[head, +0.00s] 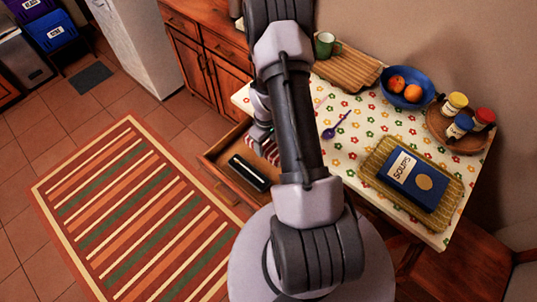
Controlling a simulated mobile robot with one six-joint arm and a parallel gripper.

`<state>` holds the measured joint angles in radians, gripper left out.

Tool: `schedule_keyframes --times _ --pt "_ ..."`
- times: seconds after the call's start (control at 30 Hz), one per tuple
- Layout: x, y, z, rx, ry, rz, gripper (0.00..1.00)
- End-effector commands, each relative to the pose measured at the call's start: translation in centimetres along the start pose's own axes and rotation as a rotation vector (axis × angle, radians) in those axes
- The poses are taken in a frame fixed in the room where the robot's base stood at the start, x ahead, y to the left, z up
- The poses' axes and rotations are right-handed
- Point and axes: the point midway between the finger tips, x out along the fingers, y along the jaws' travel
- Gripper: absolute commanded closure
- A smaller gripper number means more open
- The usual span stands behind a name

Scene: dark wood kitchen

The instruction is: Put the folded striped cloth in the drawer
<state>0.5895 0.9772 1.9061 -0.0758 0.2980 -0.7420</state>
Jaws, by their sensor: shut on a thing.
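The striped cloth (268,151), red and white, shows as a small patch left of my arm, over the drawer. My arm hides the rest of it. My gripper (262,137) is partly hidden behind my arm and is shut on the cloth from above. The wooden drawer (217,174) is pulled open under the table's left edge. I cannot tell whether the cloth touches the drawer's bottom.
A black box-like object (249,172) lies in the drawer. The table (365,130) holds a blue "SOUPS" book (411,179) on a woven mat, a purple spoon (336,125), a blue fruit bowl (407,98), jars on a tray, a wooden board and a green mug (325,45). A striped rug (135,215) lies left.

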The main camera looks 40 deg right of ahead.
Motion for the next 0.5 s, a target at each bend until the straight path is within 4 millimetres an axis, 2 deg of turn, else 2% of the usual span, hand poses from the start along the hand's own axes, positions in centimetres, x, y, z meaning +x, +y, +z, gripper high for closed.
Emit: schedule_keyframes --times 0.03,0.33,0.4,0.5 --pt "1.8 -0.1 0.0 0.000 -0.002 -0.001 0.87" --pt "6.8 -0.1 0.0 0.000 -0.001 0.000 0.87" --pt "7.5 -0.1 0.0 0.000 -0.001 -0.001 0.87" --pt "7.2 -0.1 -0.1 0.000 0.000 0.000 0.87"
